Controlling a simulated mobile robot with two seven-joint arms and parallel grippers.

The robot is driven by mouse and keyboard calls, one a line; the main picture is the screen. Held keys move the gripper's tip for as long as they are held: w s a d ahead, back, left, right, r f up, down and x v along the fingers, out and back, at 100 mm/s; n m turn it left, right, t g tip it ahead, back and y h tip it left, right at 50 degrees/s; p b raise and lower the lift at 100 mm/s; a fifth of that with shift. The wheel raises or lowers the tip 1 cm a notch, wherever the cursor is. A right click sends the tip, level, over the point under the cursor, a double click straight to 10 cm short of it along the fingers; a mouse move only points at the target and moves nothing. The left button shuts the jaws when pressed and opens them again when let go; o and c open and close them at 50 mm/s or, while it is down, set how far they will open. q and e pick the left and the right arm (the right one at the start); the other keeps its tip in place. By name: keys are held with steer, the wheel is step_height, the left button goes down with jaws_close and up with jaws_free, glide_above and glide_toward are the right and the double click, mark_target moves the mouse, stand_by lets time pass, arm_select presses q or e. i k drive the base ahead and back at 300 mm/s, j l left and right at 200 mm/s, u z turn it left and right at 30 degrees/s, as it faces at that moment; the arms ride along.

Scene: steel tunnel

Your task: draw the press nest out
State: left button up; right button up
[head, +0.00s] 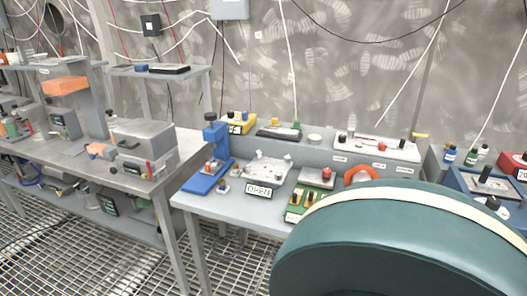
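A small blue bench press (216,137) stands at the left end of the grey workbench, with a dark knob on top. Its long blue base (203,180) lies flat and reaches towards the bench's front left edge. Small metal and tan parts sit low at the press, but the picture is too small to tell the nest apart from the base or to tell how far out it is. Neither of my grippers is in the head view, and nothing touches the press.
A white fixture (267,166) with an OPEN sign (258,190) stands right of the press. Another bench (85,157) with a grey box (145,142) stands left. The lower right is blocked close to the camera.

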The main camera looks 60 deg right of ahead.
mark_target(212, 168)
steer(key=z, duration=1.6)
steer(key=k+l, duration=0.05)
